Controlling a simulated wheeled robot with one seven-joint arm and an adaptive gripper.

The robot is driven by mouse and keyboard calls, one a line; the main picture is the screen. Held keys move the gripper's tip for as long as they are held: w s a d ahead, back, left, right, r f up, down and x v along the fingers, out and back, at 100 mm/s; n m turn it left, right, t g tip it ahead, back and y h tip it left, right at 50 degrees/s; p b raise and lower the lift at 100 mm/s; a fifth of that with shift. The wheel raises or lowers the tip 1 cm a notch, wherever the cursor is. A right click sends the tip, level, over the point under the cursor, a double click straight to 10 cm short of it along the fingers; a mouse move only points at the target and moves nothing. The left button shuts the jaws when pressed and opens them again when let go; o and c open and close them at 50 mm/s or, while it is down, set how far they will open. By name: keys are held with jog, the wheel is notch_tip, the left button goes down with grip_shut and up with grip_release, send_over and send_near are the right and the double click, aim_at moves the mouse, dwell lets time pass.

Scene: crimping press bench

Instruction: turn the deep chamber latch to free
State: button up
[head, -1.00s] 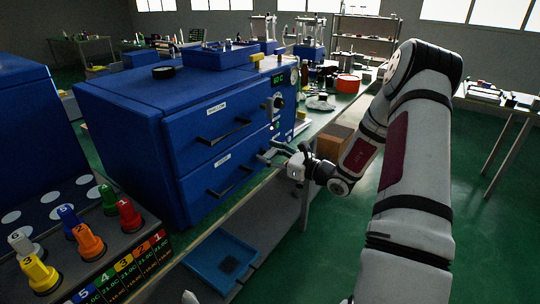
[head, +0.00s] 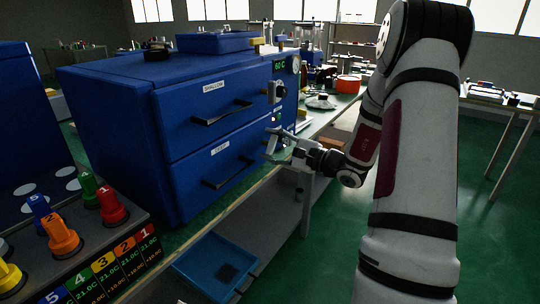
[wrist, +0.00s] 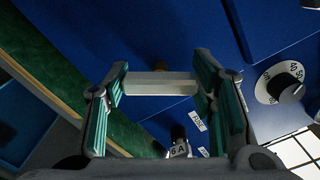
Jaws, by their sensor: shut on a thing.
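The blue press cabinet has an upper drawer marked shallow and a lower deep chamber drawer (head: 212,153) with a dark pull handle (head: 228,173). My gripper (head: 274,143) is at the right edge of the deep drawer's front, by the latch side. In the wrist view, my gripper (wrist: 160,84) is shut on a pale bar, the deep chamber latch (wrist: 160,84), which spans between the two fingertips. A brownish round part shows just behind the bar. In the head view the gripper hides the latch, and its exact turn is hard to tell.
The shallow drawer's latch (head: 275,92) sits above my gripper. A dial (wrist: 285,82) is to the right in the wrist view. A blue tray (head: 215,265) lies on the lower shelf. Coloured numbered plugs (head: 62,235) stand at front left. Green floor is open on the right.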

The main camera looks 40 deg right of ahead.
jog(key=n+b, duration=0.1)
jog(key=b, duration=0.1)
jog(key=n+b, duration=0.2)
jog(key=b, duration=0.1)
jog(key=n+b, duration=0.1)
jog(key=b, duration=0.1)
jog(key=shift+f+n, duration=0.25)
jog(key=shift+n, duration=0.05)
jog(key=n+b, duration=0.2)
jog(key=b, duration=0.2)
jog(key=shift+r, duration=0.15)
jog(key=o, duration=1.2)
jog(key=shift+c, duration=0.2)
jog(key=shift+s, duration=0.1)
jog(key=v, duration=1.1)
jog(key=shift+s, duration=0.4)
jog(key=shift+d, duration=0.1)
